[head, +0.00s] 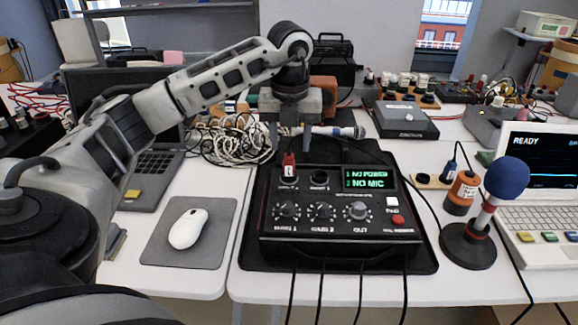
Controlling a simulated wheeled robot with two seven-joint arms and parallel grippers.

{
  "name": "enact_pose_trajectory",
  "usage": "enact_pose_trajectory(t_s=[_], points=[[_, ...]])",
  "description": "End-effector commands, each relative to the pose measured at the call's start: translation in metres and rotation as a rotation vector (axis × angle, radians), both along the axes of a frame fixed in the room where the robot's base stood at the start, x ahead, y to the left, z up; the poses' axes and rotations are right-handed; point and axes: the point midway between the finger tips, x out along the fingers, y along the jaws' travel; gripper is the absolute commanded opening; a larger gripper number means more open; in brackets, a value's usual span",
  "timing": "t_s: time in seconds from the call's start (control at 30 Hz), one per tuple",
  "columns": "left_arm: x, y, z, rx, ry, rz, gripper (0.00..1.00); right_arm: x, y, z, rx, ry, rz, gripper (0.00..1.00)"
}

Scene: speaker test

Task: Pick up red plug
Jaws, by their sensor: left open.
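The red plug (289,160) stands upright at the back left of the black control box (340,235). I cannot tell whether it is seated in a socket. The box's screen (369,178) reads "NO POWER" and "NO MIC". My left gripper (297,131) is open and points down behind the box, above and slightly right of the red plug, apart from it and holding nothing that I can see. My right gripper is not in view.
A silver microphone (340,132) lies just behind the box, close to my left gripper. Tangled white cable (232,140) is to its left. A white mouse (188,228) lies on a grey pad. A blue-topped microphone (506,178) stands at right. Cables hang off the front edge.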

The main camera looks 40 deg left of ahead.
Motion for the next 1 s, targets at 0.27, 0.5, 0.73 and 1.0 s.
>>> enact_pose_trajectory(t_s=[0.27, 0.5, 0.73, 1.0], points=[[-0.001, 0.004, -0.04, 0.001, 0.003, 0.0, 0.47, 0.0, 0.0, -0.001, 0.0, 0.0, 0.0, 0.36], [0.001, 0.004, -0.05, -0.001, -0.001, -0.001, 0.47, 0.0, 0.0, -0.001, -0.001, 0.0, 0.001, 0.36], [0.001, 0.004, -0.05, -0.001, -0.001, -0.001, 0.17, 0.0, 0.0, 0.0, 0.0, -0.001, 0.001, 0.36], [0.001, 0.004, -0.049, -0.001, -0.001, -0.001, 0.0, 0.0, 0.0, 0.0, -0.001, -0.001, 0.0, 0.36]])
